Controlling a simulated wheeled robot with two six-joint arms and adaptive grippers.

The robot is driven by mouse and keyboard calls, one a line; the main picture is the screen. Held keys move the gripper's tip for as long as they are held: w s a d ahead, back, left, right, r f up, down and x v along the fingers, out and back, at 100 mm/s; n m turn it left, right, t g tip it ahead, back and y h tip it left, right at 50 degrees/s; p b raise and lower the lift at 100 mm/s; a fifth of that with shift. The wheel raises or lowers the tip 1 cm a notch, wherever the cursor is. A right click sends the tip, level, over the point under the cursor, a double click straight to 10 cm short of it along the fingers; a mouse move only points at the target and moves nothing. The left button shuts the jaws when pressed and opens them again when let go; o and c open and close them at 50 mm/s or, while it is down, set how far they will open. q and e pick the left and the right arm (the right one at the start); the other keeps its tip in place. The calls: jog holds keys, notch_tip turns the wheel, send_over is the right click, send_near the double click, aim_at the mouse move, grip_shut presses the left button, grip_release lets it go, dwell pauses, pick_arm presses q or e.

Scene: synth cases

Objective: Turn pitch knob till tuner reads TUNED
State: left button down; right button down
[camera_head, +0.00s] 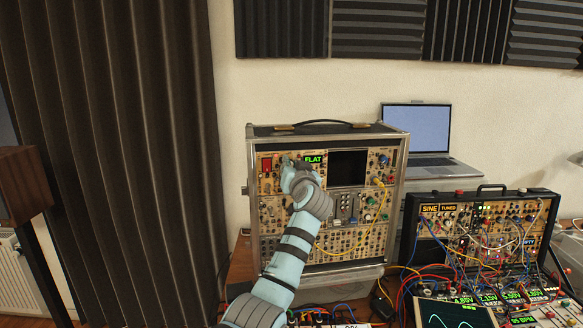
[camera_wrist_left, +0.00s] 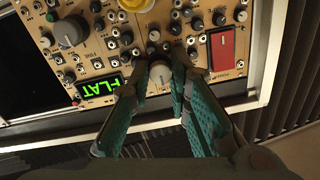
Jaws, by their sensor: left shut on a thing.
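The tuner display (camera_head: 313,159) on the tall synth case (camera_head: 399,200) reads FLAT in green. It also shows upside down in the left wrist view (camera_wrist_left: 115,85). My left gripper (camera_head: 291,167) is at the panel just left of and below the display. In the left wrist view its two teal fingers (camera_wrist_left: 159,70) are closed on a pale round knob (camera_wrist_left: 159,77), one on each side. The fingers and wrist hide the knob in the head view. My right gripper is not in view.
A red switch (camera_wrist_left: 222,48) and small knobs sit close to the held knob. A laptop (camera_head: 417,130) stands behind. A dark curtain (camera_head: 110,130) hangs at left.

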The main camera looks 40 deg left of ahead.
pick_arm(q)
jog(key=shift+r, duration=0.1)
jog(key=m+p, duration=0.3)
jog(key=shift+r+m, duration=0.1)
jog(key=shift+m, duration=0.6)
jog(key=shift+f, duration=0.2)
jog(key=c, duration=1.5)
grip_release()
jog(key=shift+d, duration=0.15)
jog(key=v, duration=1.2)
jog(key=shift+f, duration=0.1)
